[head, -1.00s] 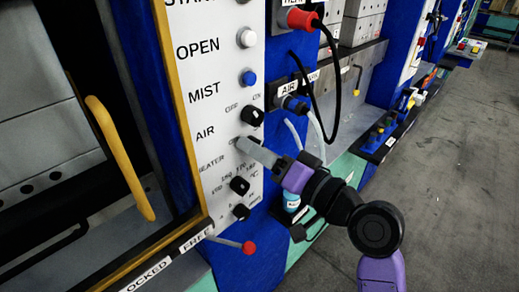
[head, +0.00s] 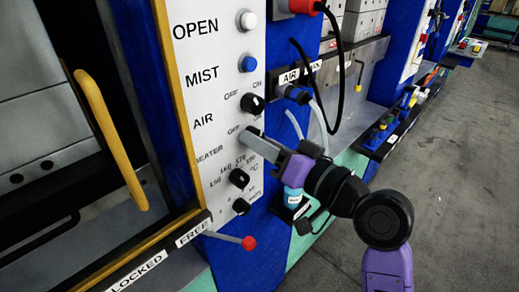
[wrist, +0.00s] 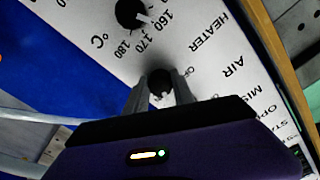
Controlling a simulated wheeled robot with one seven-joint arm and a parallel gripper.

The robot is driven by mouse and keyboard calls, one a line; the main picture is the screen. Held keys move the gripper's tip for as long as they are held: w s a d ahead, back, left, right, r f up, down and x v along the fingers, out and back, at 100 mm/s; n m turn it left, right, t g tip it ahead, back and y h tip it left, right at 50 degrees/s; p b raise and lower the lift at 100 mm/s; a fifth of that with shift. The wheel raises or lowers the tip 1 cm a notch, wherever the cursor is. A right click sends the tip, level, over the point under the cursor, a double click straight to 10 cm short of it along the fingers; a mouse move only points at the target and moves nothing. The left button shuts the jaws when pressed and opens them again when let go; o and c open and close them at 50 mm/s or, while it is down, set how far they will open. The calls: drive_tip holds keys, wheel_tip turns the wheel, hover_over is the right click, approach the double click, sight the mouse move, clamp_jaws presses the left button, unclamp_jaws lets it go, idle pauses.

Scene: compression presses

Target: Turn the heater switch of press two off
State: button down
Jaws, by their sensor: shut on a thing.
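The heater switch (wrist: 160,82) is a small black round knob on the white control panel (head: 213,118), beside the printed word HEATER. In the wrist view my gripper (wrist: 160,91) has one finger on each side of the knob and is shut on it. In the head view my gripper (head: 248,137) reaches the panel from the right at the HEATER row, and its fingers hide the knob. Part of an OFF label shows beside it. The switch's pointer is not visible, so I cannot tell its setting.
The air knob (head: 252,103) is just above my fingers and the temperature knob (head: 239,178) just below. Another black knob (head: 241,206) and a red-tipped lever (head: 248,243) are lower. A yellow handle (head: 108,135) stands left. Hoses (head: 320,110) hang behind; open floor (head: 440,200) lies right.

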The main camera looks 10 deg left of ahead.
drive_tip(key=shift+w+d+f+n+b, duration=0.1)
drive_tip(key=shift+w+n+b, duration=0.05)
drive_tip(key=shift+n+b, duration=4.8)
drive_tip(key=c, duration=1.1)
unclamp_jaws()
drive_tip(key=shift+o, duration=0.2)
drive_tip(key=v, duration=0.8)
drive_tip(key=shift+b, duration=0.45)
